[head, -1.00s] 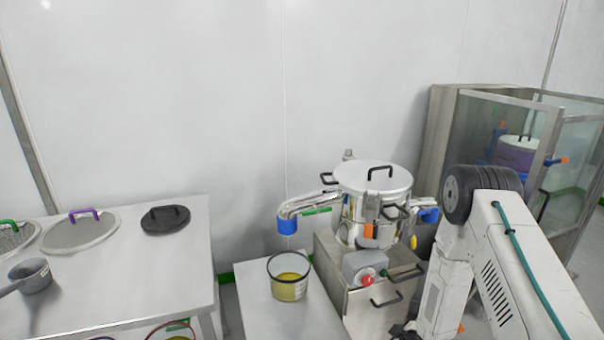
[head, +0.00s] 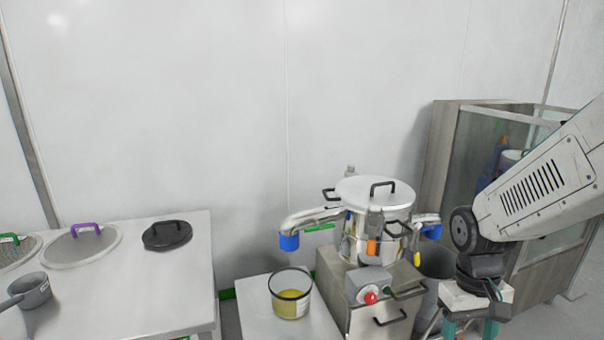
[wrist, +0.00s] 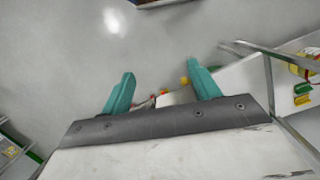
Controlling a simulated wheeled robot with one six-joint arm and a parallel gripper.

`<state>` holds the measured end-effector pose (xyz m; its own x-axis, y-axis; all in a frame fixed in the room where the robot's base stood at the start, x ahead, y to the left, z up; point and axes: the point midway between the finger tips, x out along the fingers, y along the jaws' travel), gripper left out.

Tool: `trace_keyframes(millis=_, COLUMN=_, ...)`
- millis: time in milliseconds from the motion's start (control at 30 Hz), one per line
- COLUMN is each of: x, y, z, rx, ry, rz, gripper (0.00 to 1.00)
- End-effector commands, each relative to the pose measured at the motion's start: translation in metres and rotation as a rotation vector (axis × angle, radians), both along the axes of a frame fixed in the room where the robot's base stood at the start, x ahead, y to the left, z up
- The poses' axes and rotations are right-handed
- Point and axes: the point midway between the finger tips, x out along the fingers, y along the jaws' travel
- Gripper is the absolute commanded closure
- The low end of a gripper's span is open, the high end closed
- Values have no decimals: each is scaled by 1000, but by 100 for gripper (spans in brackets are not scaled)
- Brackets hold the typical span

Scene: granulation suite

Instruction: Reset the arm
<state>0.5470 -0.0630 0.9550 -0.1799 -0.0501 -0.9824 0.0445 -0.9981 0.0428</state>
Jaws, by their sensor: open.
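My gripper (wrist: 160,92) shows in the wrist view with its two teal fingers spread apart and nothing between them. The grey floor lies beyond the fingers. In the head view my gripper (head: 470,328) hangs at the bottom right, its teal fingers partly cut off by the picture edge. It is to the right of the steel machine (head: 375,230) and apart from it, as far as I can see. My arm reaches in from the right edge and hides part of the glass cabinet.
A glass-sided cabinet (head: 446,165) stands behind my arm. A clear container of yellow material (head: 291,297) stands on a low table left of the machine. The left table (head: 120,285) holds a grey scoop (head: 33,290), a black lid (head: 167,235) and mesh lids (head: 80,245).

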Motion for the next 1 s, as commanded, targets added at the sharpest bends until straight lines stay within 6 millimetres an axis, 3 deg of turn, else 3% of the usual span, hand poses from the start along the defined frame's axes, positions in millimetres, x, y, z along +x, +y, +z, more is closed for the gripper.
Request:
trace_keyframes(millis=100, x=-35, y=9, z=39, rx=6, ry=7, rz=-38, gripper=39)
trace_keyframes(millis=400, x=-107, y=27, z=106, rx=36, ry=-78, rz=-69, gripper=39)
trace_keyframes(millis=700, x=-126, y=32, z=140, rx=45, ry=-275, rz=-45, gripper=39)
trace_keyframes(millis=1000, x=-127, y=32, z=144, rx=45, ry=-297, rz=-39, gripper=39)
